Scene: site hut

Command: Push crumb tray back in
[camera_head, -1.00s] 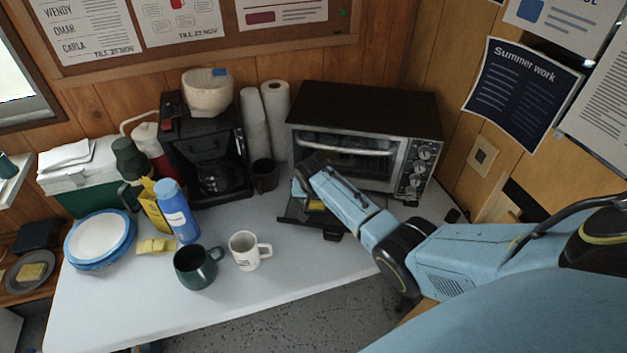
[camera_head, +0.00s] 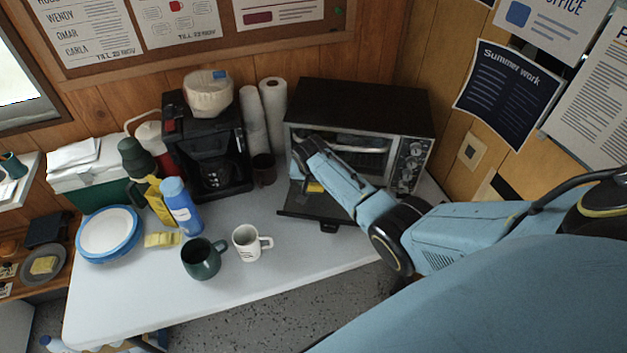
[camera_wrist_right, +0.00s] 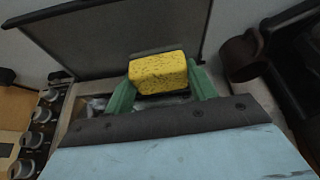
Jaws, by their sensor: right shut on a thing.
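The crumb tray (camera_head: 300,213) is a dark flat sheet sticking out from under the front of the toaster oven (camera_head: 366,100), over the white table. It also shows as a dark panel in the right wrist view (camera_wrist_right: 110,42). My right gripper (camera_wrist_right: 160,80) has green fingers shut on a yellow, dark-speckled sponge (camera_wrist_right: 158,70). In the head view the sponge (camera_head: 315,187) shows just below my blue arm, over the tray close to the oven; the fingers are mostly hidden there. I cannot tell whether the sponge touches the tray. My left gripper is not in view.
A white mug (camera_head: 246,243) and a dark green mug (camera_head: 201,260) stand left of the tray. A brown cup (camera_head: 264,168), paper rolls (camera_head: 273,115) and a coffee maker (camera_head: 207,140) stand left of the oven. The table (camera_head: 290,265) is clear in front of the tray.

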